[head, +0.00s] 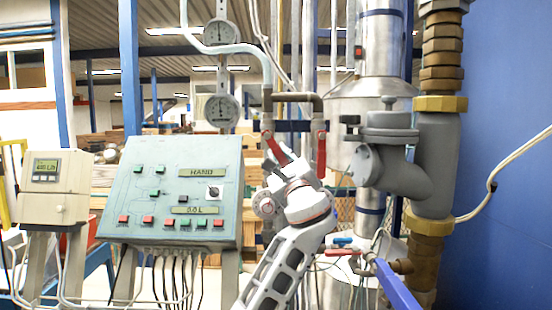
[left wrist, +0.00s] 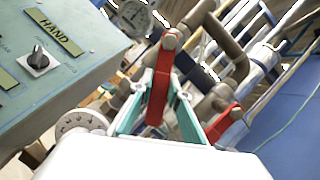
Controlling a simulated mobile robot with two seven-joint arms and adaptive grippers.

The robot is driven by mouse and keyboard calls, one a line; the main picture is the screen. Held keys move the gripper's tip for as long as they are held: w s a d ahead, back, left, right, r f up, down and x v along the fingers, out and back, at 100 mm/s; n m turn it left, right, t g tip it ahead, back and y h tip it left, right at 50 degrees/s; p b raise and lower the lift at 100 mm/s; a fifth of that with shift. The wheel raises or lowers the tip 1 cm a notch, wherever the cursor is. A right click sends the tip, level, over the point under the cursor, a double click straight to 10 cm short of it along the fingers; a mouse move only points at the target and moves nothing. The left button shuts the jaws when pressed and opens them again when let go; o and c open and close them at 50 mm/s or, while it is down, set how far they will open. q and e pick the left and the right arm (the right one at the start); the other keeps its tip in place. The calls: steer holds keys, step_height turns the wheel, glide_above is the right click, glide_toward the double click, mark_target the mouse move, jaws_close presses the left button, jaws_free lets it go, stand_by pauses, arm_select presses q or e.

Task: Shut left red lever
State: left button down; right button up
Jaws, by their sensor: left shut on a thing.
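The left red lever (head: 274,147) hangs from the left end of a brown pipe and tilts down to the right in the head view. My left gripper (head: 284,160) reaches up to it from below. In the left wrist view the teal fingers (left wrist: 160,112) stand on both sides of the left red lever (left wrist: 159,88), shut on it. The right red lever (head: 321,155) hangs straight down beside it, apart from the gripper; it also shows in the left wrist view (left wrist: 224,123). The lower end of the left lever is partly hidden by the gripper. My right gripper is not in view.
A green control panel (head: 170,178) stands left of my arm. Pressure gauges (head: 221,110) hang behind. A thick grey valve body (head: 388,150) and pipe stand at the right. Smaller red (head: 343,252) and blue (head: 342,240) handles sit low, right of my arm.

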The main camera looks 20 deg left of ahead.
arm_select(q)
steer(key=shift+d+r+n, duration=0.1)
steer(key=shift+d+n, duration=0.05)
steer(key=shift+n, duration=0.25)
steer(key=c, duration=1.9)
jaws_free()
